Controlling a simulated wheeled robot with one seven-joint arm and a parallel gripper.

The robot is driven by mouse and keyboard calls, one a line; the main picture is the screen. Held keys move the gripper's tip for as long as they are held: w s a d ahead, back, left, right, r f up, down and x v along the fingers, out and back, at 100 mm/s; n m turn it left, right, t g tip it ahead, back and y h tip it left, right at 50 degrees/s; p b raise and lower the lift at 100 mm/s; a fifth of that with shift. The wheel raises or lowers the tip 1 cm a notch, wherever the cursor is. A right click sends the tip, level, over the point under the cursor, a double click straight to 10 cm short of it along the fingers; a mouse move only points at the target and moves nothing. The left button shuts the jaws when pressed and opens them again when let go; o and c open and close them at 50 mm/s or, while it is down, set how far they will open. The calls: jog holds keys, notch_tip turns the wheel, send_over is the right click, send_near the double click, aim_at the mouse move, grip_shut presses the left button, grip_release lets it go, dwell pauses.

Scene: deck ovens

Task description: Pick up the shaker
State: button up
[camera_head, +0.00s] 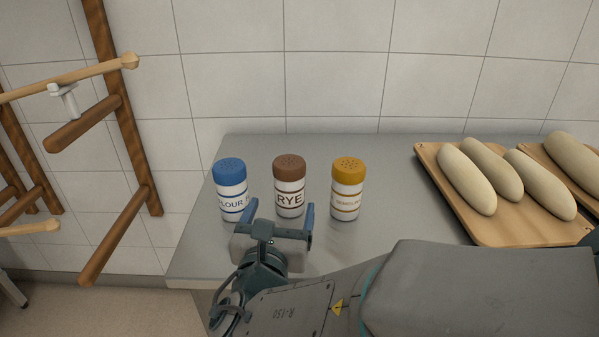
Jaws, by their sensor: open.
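Three shakers stand upright in a row on the grey metal table (400,190). The flour shaker (232,197), with a blue lid, is on the left. The rye shaker (289,195), with a brown lid, is in the middle. The shaker with a mustard-yellow lid (347,195) is on the right; its small label seems to read semolina. My gripper (281,214) is open and empty in front of the row, its blue fingers pointing towards the flour and rye shakers. The left finger overlaps the flour shaker's edge in the picture; I cannot tell whether they touch.
A wooden board (456,212) with several pale dough loaves (466,180) lies on the right of the table. A wooden rack (123,110) stands at the left. A tiled wall (330,70) is behind the table.

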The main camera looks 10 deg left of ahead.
aim_at(290, 156)
jog(key=w, duration=0.4)
jog(key=w+b, duration=0.1)
jog(key=w, duration=0.3)
jog(key=w+a, duration=0.1)
jog(key=w, duration=0.3)
jog(key=shift+w+a, duration=0.1)
jog(key=shift+w, duration=0.1)
jog(key=shift+c, duration=0.3)
jog(key=c, duration=1.1)
notch_tip(290, 156, up, 10)
jog(key=p, duration=0.2)
jog(key=shift+p, duration=0.3)
